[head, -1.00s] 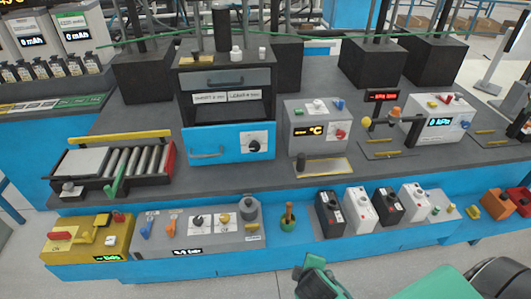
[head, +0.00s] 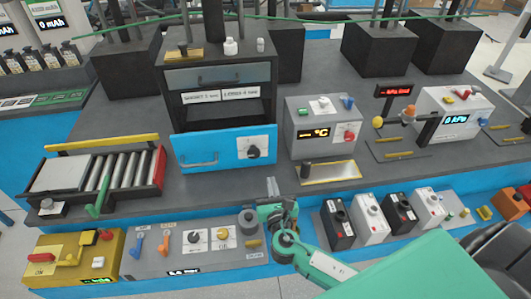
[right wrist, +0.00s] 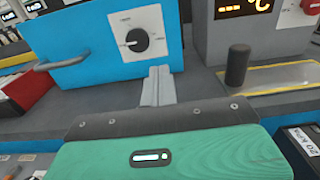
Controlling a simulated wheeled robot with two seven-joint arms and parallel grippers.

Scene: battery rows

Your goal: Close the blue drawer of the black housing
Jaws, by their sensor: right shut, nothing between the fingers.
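The black housing (head: 262,101) stands on the grey bench top. Its blue drawer (head: 212,152) is pulled out at the bottom front, with a bar handle at its left and a white dial plate with a black knob (head: 253,152) at its right. In the right wrist view the blue drawer front (right wrist: 75,50) fills the upper left. My right gripper (head: 271,186) is in front of and below the drawer's right end, apart from it. Its fingers (right wrist: 158,75) are shut and empty, pointing at the area under the knob. My left gripper is not in view.
A grey temperature box (head: 313,132) stands right of the drawer, with a yellow-edged plate (head: 330,173) and black post before it. A roller tray (head: 100,172) is at left. A grey switch panel (head: 190,258) and several small black and white boxes line the front edge.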

